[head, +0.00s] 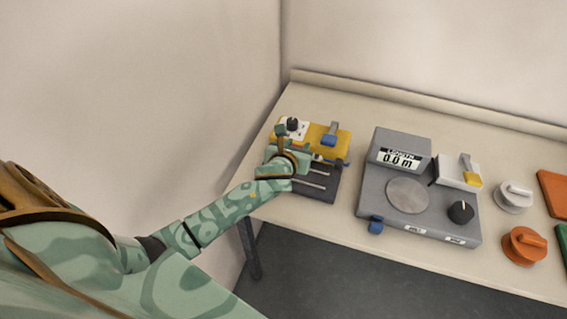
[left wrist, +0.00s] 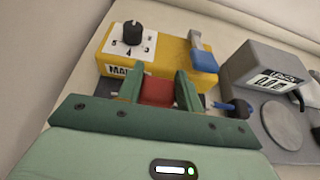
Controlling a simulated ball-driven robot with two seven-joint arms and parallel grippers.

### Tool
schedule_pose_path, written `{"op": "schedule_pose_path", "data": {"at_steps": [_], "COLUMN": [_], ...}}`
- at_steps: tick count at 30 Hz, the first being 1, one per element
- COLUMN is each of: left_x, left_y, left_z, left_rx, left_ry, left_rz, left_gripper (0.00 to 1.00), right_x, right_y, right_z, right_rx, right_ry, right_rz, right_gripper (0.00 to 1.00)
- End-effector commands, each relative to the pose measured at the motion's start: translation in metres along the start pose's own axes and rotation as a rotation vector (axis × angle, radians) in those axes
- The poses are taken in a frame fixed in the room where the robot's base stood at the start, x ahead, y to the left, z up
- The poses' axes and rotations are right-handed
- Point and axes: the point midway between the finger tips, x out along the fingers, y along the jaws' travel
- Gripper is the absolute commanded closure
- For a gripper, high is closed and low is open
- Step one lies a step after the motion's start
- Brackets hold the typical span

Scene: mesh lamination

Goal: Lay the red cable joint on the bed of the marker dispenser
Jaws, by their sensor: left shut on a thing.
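The marker dispenser is a yellow box (head: 328,138) with a dial and a blue lever, and a dark grey bed (head: 318,192) in front of it. The yellow box also shows in the left wrist view (left wrist: 175,57). My left gripper (head: 290,156) is over the left part of the bed, close in front of the yellow box. In the left wrist view its two green fingers (left wrist: 158,88) are shut on the red cable joint (left wrist: 157,92). The joint is hidden in the head view, and I cannot tell whether it touches the bed. My right gripper is not in view.
A grey length meter (head: 370,200) with a round plate stands to the right of the dispenser. Beyond it are a white knobbed piece (head: 513,196), an orange one (head: 524,245) and an orange block (head: 555,192). A strip of bare table separates dispenser and meter.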

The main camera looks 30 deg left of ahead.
Motion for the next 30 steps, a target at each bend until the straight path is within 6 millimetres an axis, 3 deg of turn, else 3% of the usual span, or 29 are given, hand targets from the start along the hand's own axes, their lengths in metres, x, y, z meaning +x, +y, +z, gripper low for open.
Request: {"op": "schedule_pose_path", "data": {"at_steps": [1,3,10,14,18,30], "left_x": [0.008,0.014,0.024,0.035,0.043,0.044], "left_y": [0.009,0.019,0.034,0.05,0.047,0.047], "left_z": [-0.015,-0.025,-0.038,-0.057,-0.079,-0.081], "left_rx": [0.001,0.0,0.0,0.0,-0.002,0.001], "left_ry": [0.004,0.003,0.001,0.003,0.004,0.0], "left_rz": [0.002,0.001,0.001,0.002,-0.001,-0.001], "left_gripper": [0.89,0.89,0.89,0.89,0.89,0.89], "right_x": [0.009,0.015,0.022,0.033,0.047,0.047], "right_y": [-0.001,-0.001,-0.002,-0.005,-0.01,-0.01], "right_z": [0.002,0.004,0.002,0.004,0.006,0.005], "right_rx": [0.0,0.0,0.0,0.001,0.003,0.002], "right_ry": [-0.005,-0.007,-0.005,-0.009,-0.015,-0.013], "right_rz": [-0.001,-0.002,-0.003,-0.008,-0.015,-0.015], "right_gripper": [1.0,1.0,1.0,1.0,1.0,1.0]}}
